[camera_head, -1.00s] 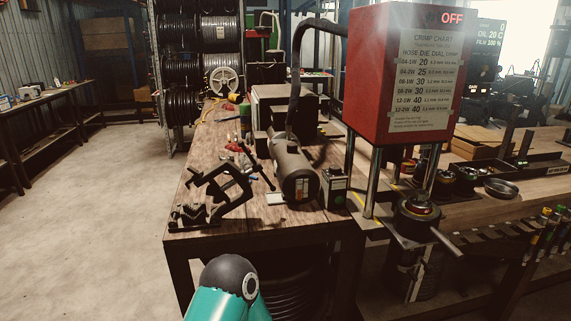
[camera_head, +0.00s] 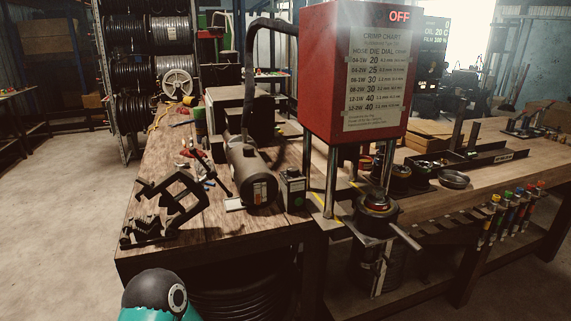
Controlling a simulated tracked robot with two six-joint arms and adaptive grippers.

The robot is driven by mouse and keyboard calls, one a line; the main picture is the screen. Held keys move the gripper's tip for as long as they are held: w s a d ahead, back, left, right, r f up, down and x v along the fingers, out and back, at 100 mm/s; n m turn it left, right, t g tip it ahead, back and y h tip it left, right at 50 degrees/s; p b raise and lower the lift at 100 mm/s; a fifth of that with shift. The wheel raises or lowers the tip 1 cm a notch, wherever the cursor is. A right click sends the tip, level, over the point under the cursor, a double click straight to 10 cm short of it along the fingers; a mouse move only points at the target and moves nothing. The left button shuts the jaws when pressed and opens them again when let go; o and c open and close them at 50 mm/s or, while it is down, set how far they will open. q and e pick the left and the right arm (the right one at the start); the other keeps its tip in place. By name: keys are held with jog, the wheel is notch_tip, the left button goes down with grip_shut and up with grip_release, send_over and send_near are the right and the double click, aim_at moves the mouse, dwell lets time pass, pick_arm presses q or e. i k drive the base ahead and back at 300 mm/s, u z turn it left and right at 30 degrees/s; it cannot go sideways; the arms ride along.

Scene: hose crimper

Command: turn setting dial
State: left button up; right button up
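The red hose crimper (camera_head: 352,75) stands on posts at the bench, with a crimp chart (camera_head: 374,80) on its front and the word OFF lit at its top. Below the red head, between the posts, is a round die assembly (camera_head: 376,208) with a bar handle sticking out to the right. A small dark box (camera_head: 293,188) with a green spot stands left of the posts. I cannot make out which part is the setting dial. Neither gripper is in view; only a teal and black part of my own arm shows at the bottom left.
A wooden bench (camera_head: 160,240) holds a black clamp-like stand (camera_head: 175,200), a dark cylinder (camera_head: 250,175) and small loose tools. Another bench on the right carries round dies and a metal bowl (camera_head: 453,179). Hose reels (camera_head: 176,84) stand behind. Open floor lies at left.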

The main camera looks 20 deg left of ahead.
aim_at(291, 170)
jog(key=i, duration=0.9)
jog(key=z, duration=0.05)
